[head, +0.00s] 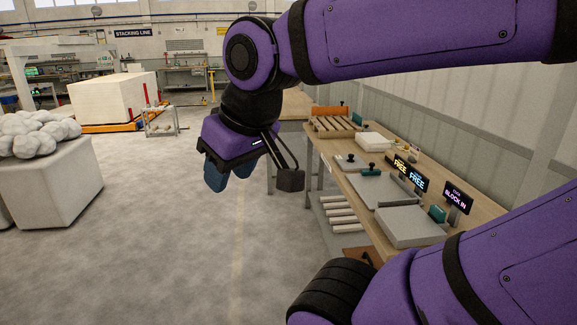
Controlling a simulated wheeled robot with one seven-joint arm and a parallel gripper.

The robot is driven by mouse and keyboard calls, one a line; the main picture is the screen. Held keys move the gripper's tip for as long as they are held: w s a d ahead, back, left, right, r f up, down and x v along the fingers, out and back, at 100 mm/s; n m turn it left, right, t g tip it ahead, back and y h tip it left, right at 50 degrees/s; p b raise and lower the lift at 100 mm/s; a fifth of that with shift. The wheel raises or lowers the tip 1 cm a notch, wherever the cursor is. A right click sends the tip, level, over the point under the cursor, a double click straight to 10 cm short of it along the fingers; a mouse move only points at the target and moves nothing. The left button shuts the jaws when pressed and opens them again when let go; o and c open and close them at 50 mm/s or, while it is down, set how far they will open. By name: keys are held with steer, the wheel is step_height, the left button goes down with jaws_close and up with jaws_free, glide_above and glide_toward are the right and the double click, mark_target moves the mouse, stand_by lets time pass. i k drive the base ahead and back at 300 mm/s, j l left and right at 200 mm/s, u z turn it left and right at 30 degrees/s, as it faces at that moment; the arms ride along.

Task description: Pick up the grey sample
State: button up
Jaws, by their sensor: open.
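I cannot tell for sure which thing is the grey sample. A light grey block (412,230) lies on the near part of the workbench (340,176), and a flat grey plate (382,190) lies behind it. Small pieces (414,152) stand near the wall, too small to make out.
Two "FREE" displays (409,173) and a "BLOCK IN" display (458,197) stand along the bench. A white block (374,140) and a slatted wooden rack (334,126) are farther back. At left, a pale bin (50,190) holds grey lumps. The floor between is clear.

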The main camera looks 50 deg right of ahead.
mark_target(347, 162)
steer(key=i+j, duration=0.25)
steer(key=i, duration=0.15)
steer(key=i+j, duration=0.25)
steer(key=i, duration=0.15)
steer(key=i+l+z, duration=0.1)
steer(key=i+z, duration=0.55)
steer(key=i+j+z, duration=0.1)
steer(key=i+z, duration=0.25)
steer(key=i+l+z, duration=0.2)
steer(key=i+z, duration=0.7)
steer(key=i, duration=0.15)
steer(key=i+j+z, duration=0.2)
steer(key=i+z, duration=0.25)
steer(key=i+l+z, duration=0.2)
steer(key=i, duration=0.25)
steer(key=j, duration=0.1)
